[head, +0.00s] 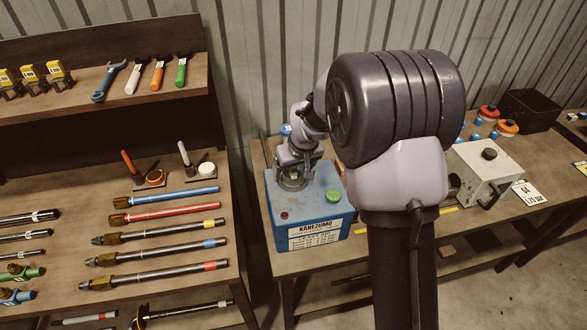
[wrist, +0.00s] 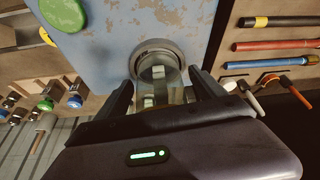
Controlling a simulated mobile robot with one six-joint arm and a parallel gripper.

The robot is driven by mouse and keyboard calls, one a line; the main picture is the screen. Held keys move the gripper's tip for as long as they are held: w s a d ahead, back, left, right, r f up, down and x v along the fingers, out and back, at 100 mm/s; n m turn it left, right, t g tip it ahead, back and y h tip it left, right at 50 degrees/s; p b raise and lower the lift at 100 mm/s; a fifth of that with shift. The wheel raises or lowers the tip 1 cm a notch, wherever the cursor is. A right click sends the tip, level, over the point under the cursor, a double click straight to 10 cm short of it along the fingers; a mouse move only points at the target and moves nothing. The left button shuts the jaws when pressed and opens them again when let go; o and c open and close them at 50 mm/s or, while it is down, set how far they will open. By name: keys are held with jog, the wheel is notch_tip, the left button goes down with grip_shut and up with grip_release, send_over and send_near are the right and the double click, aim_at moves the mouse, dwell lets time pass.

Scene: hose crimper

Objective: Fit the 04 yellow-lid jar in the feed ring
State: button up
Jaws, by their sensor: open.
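The blue crimper (head: 310,207) stands on the right-hand bench, with a grey feed ring (head: 291,183) on its top. In the wrist view the feed ring (wrist: 158,46) sits in the blue, scuffed top. A clear, yellowish jar-like thing (wrist: 158,77) stands at the ring, between my fingers. I cannot tell how deep it sits, and its lid and number do not show clearly. My gripper (wrist: 161,84) is open, with one finger on each side of the jar and apparent gaps. In the head view my gripper (head: 291,170) is down at the ring, its fingers hard to make out.
A green button (head: 333,195) is on the crimper's top. A grey box with a handle (head: 487,172), a 04 card (head: 527,193), red-lidded (head: 489,112) and orange-lidded (head: 508,127) jars and a black bin (head: 529,112) are to the right. Hoses and tools fill the left bench (head: 215,284).

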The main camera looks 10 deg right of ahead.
jog(key=s+r+m+p, duration=0.2)
jog(key=s+r, duration=1.1)
jog(key=r, duration=0.5)
jog(key=s+a+r+m, duration=0.1)
jog(key=s+a+m, duration=0.1)
jog(key=s, duration=0.8)
jog(key=s+a+m+t+y, duration=0.1)
jog(key=s+a+m, duration=0.1)
jog(key=s, duration=0.8)
jog(key=shift+s+r, duration=0.2)
jog(key=shift+r, duration=0.15)
